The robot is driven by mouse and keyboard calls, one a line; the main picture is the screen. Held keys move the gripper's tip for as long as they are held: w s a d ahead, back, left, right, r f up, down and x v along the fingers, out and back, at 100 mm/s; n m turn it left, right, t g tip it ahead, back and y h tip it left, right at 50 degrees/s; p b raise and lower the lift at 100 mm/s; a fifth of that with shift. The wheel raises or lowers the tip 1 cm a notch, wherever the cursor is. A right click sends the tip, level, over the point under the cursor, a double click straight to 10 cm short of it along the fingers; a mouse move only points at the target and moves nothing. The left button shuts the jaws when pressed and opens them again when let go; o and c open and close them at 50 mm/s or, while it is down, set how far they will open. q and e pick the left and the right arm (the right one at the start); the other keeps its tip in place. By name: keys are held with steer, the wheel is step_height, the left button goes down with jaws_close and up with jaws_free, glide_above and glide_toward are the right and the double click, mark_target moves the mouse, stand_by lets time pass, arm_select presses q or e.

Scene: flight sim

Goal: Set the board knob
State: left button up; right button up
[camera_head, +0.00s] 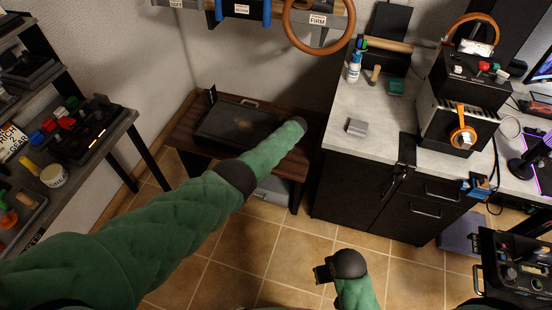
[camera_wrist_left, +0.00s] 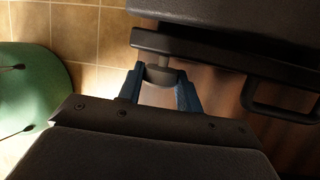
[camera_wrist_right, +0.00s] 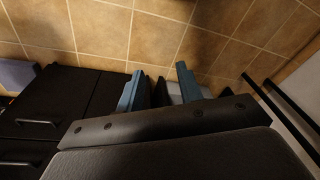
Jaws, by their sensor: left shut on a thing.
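A dark, flat board (camera_head: 235,122) with a raised rim lies on the low brown bench in the head view. Its dark edge also shows in the left wrist view (camera_wrist_left: 215,48). A small grey knob (camera_wrist_left: 160,74) sticks out from that edge on a short stem. My left gripper (camera_wrist_left: 160,84) has its blue fingers on either side of the knob and is shut on it. In the head view my left forearm hides these fingers. My right gripper (camera_wrist_right: 160,88) is apart from the board, over the tiled floor, with its fingers spread and nothing visibly held.
The low brown bench (camera_head: 183,139) stands against the wall. To its right is a dark cabinet with a grey top (camera_head: 340,130) holding bottles and devices. To the left a shelf table (camera_head: 75,165) carries several items. Tiled floor (camera_head: 240,245) is clear in front.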

arm_select(q)
steer(key=shift+g+b, duration=0.5)
steer(key=shift+b, duration=0.3)
arm_select(e)
step_height(320, 180, up, 9)
steer(key=s, duration=0.2)
steer(key=shift+d, duration=0.2)
arm_select(q)
steer(key=o, duration=0.7)
steer(key=shift+w+f, duration=0.1)
arm_select(e)
steer(key=shift+a+f, duration=0.1)
steer(key=shift+f, duration=0.05)
arm_select(q)
steer(key=shift+d+r, duration=0.1)
steer(key=shift+r, duration=0.1)
steer(key=shift+d+r, duration=0.15)
steer(key=shift+r, duration=0.2)
steer(key=p+v, duration=0.1)
steer(key=v, duration=0.5)
steer(key=shift+d+r+p, duration=0.2)
steer(key=shift+d+p, duration=0.05)
steer(key=shift+p, duration=0.1)
arm_select(e)
step_height(320, 180, down, 7)
steer(key=w, duration=0.2)
